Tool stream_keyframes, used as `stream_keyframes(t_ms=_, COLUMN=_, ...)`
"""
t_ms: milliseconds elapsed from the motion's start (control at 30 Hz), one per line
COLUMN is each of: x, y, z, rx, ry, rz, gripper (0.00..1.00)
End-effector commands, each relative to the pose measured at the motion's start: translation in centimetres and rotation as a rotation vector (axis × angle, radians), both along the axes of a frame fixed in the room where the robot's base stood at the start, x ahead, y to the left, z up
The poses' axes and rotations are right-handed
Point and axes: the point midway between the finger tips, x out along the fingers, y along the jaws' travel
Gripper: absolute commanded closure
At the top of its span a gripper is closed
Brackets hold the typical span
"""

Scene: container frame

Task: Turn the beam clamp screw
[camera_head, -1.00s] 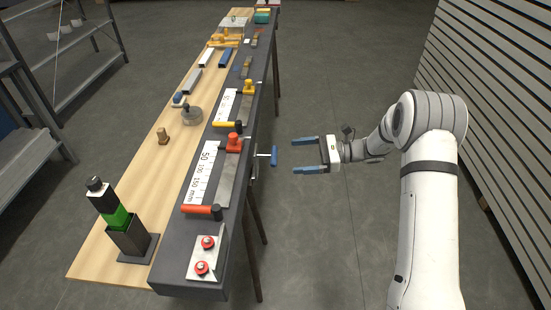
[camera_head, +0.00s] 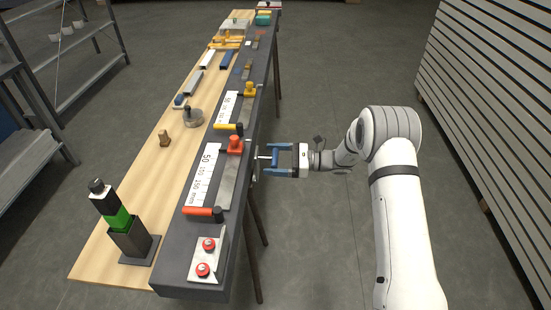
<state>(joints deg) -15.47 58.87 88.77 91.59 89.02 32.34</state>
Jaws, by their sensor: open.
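The beam clamp screw (camera_head: 263,157) sticks out from the right side of the dark beam (camera_head: 172,275), level with the red-orange knob. My gripper (camera_head: 275,159) is open, with one blue finger above and one below the handle in the picture. The handle appears to lie between the fingertips. I cannot tell whether the fingers touch it.
On the beam are a scale plate (camera_head: 203,175), an orange-handled lever (camera_head: 200,211) and a plate with two red buttons (camera_head: 207,257). A black and green post (camera_head: 123,222) stands on the wooden board. Open floor lies right of the beam.

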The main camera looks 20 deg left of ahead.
Motion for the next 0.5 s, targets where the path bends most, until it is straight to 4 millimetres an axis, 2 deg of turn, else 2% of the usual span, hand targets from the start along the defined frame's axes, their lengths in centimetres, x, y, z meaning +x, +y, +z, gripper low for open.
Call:
stream_keyframes(t_ms=167, x=0.02, y=-0.04, z=-0.01, rx=0.0, ry=0.0, rz=-0.001, gripper=0.11)
stream_keyframes(t_ms=500, x=0.05, y=-0.08, z=0.0, rx=0.0, ry=0.0, rz=-0.001, gripper=0.39)
